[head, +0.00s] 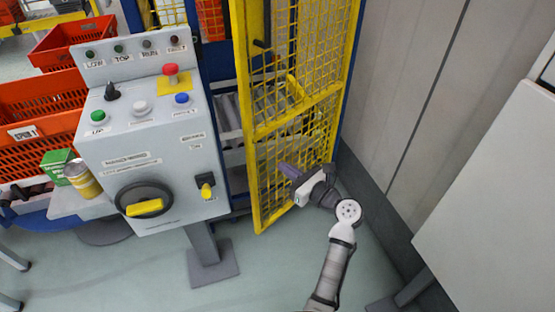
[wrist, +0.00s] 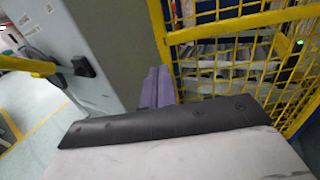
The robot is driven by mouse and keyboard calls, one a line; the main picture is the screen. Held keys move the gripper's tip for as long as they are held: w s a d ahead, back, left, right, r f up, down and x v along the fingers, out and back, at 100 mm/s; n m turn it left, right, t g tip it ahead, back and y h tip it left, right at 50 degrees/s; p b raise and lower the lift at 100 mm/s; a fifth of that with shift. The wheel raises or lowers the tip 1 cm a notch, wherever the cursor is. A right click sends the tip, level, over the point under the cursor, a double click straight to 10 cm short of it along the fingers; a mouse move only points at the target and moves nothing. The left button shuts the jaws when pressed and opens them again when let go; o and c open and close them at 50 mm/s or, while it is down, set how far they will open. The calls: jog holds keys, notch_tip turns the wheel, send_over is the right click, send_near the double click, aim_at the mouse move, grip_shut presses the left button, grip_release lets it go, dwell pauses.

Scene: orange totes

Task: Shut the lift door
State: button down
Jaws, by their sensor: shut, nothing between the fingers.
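The lift door (head: 297,130) is a yellow frame with yellow mesh. In the head view it stands ajar, its left edge swung toward me, with a gap between it and the control panel side. My gripper (head: 284,170) is at the lower part of the door, its purple fingers shut and empty, against or very near the mesh. I cannot tell whether they touch it. In the wrist view the purple fingers (wrist: 158,88) point toward the yellow door frame (wrist: 160,30), with the mesh (wrist: 290,65) to the right.
A grey control panel (head: 150,160) on a post stands left of the door. A grey wall (head: 400,80) is on the right, with a pale panel (head: 500,190) nearer me. Orange totes (head: 35,110) are at far left. The floor (head: 260,270) before the door is clear.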

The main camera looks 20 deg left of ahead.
aim_at(250, 143)
jog(key=p+x, duration=0.2)
jog(key=x, duration=1)
jog(key=shift+a, duration=0.1)
